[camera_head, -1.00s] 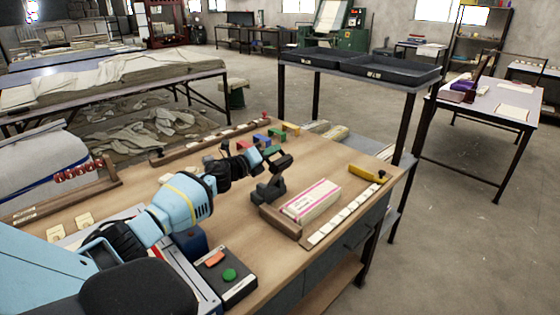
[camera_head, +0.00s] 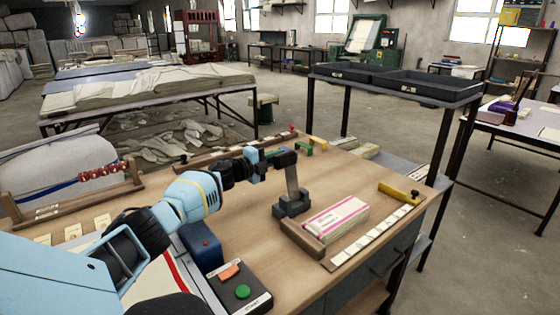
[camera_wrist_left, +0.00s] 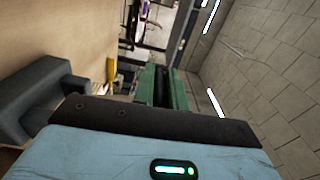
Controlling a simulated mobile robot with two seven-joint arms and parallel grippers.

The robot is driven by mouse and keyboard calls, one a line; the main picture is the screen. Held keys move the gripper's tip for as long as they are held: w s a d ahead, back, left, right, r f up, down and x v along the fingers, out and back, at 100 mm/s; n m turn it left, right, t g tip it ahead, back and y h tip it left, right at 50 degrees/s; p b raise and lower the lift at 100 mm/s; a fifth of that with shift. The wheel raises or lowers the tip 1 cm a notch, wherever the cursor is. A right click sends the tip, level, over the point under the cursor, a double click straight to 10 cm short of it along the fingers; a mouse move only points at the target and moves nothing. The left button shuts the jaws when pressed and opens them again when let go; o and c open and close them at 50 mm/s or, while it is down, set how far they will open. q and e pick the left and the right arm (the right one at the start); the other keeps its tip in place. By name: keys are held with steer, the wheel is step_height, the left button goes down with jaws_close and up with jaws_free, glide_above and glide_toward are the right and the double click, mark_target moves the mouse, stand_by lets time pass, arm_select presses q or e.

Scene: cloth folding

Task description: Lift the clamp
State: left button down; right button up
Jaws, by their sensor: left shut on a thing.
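The clamp (camera_head: 290,206) is a dark grey block on the wooden bench, at the left end of a pale stack with pink stripes (camera_head: 338,218). A flat brownish-grey lever (camera_head: 292,180) stands nearly upright from it. My left gripper (camera_head: 286,160) is shut at the top of this lever; its dark fingers hide the lever's end. In the left wrist view a dark grey angular part (camera_wrist_left: 40,98) shows at the left; I cannot tell whether it is the clamp or a finger. My right gripper is not in view.
A control box (camera_head: 240,288) with orange and green buttons and a blue block (camera_head: 200,247) sit below my left arm. A white marked strip (camera_head: 372,238) and a yellow tool (camera_head: 398,193) lie at the right edge.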

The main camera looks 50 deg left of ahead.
arm_select(q)
steer(key=shift+a+f, duration=0.1)
steer(key=shift+f, duration=0.05)
stand_by(0.4)
steer(key=c, duration=1.5)
jaws_free()
steer(key=shift+a, duration=0.1)
steer(key=shift+s+a+p, duration=0.15)
steer(key=shift+s+p, duration=0.1)
steer(key=shift+s, duration=1.7)
steer(key=shift+s+a+p, duration=0.1)
steer(key=shift+s+p, duration=0.1)
steer(key=shift+s, duration=1.7)
steer(key=shift+f, duration=0.15)
